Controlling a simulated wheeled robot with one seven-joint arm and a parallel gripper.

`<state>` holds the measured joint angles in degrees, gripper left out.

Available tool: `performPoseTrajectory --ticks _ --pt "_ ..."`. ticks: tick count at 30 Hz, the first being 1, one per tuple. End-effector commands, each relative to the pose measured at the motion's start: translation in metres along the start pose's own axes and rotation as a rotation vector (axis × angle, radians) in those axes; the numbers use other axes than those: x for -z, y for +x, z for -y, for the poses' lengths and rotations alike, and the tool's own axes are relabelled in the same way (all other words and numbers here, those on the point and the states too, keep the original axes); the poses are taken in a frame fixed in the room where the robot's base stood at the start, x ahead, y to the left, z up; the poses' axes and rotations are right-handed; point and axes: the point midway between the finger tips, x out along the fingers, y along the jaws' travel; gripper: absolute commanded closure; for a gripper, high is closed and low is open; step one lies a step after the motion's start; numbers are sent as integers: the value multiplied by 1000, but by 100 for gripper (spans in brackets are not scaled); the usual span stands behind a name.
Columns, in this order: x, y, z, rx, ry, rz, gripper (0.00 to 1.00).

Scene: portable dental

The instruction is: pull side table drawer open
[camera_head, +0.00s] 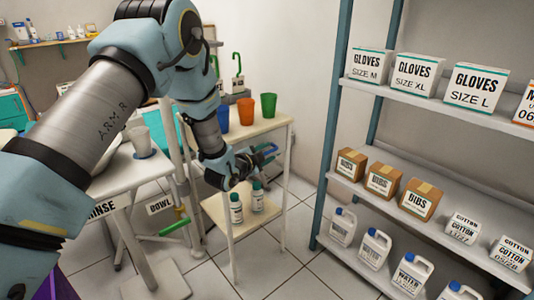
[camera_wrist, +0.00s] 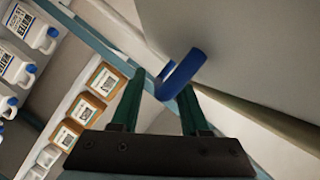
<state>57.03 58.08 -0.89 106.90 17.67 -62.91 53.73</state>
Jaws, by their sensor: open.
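The side table (camera_head: 262,129) is a pale table with a lower shelf, right of my arm in the head view. A blue hook-shaped handle (camera_wrist: 182,76) shows in the wrist view against a pale grey panel (camera_wrist: 250,50). My gripper (camera_wrist: 161,85) is open. The handle lies between and just beyond its two dark green fingertips, with no clear sign of a grip. In the head view my gripper (camera_head: 262,156) is at the table's near side, just below the top, and hides most of the drawer front. I cannot tell how far the drawer is out.
Blue, orange and green cups (camera_head: 246,111) stand on the side table. Two bottles (camera_head: 236,207) with green caps stand on its lower shelf. A shelf rack (camera_head: 328,160) with boxes and jugs is at the right. Tiled floor (camera_head: 275,262) lies free between.

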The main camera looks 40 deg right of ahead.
Motion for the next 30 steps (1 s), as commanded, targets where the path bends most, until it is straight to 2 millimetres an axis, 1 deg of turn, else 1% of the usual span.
performPoseTrajectory --ticks 7,18,19,30 --pt "0 0 0 0 0 0 56" --pt "0 0 0 0 0 0 98" --pt "0 0 0 0 0 0 100" --pt "0 0 0 -1 0 0 100"
